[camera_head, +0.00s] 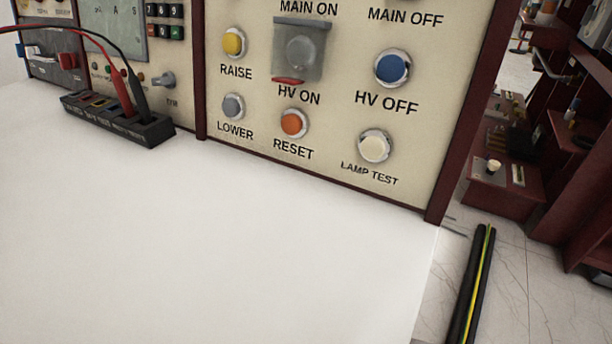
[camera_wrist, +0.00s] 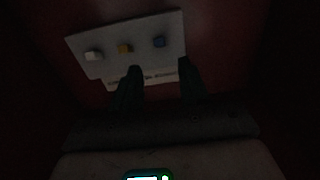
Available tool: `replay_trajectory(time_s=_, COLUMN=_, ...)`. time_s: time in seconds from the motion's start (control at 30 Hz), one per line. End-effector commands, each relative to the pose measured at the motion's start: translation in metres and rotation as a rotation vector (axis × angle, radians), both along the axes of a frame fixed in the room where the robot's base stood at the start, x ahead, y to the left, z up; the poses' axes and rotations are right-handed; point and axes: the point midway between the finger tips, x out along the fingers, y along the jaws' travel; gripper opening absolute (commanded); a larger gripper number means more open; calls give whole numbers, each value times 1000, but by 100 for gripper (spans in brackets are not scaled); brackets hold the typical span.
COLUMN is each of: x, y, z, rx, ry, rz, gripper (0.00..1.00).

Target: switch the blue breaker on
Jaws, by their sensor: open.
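In the dark wrist view, a pale plate (camera_wrist: 125,30) carries three small parts in a row. The blue breaker (camera_wrist: 159,41) is at the right, a yellow-orange one (camera_wrist: 124,48) is in the middle and a whitish one (camera_wrist: 93,55) is at the left. Whether the blue breaker is up or down is too dark to tell. My gripper (camera_wrist: 161,66) is open and empty, its two dark fingers apart below the row. In the picture, the blue breaker lies just above the gap between the fingertips. I cannot tell whether they touch the plate. The head view shows neither breaker nor gripper.
The head view shows a cream control panel with a blue HV OFF button (camera_head: 392,68), other buttons and a maroon frame. A black terminal block (camera_head: 118,122) with leads sits on the clear white worktop (camera_head: 220,240). Dark reddish surfaces surround the plate in the wrist view.

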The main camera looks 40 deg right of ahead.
Motion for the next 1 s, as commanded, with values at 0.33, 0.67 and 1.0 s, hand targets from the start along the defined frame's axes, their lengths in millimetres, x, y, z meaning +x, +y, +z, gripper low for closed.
replay_trajectory(time_s=0.33, x=21, y=-59, z=-2, rx=2, ry=-2, rz=-4, gripper=45)
replay_trajectory(time_s=0.67, x=28, y=-80, z=0, rx=0, ry=0, rz=-1, gripper=45)
replay_trajectory(time_s=1.0, x=29, y=-80, z=0, rx=0, ry=-1, rz=-1, gripper=34)
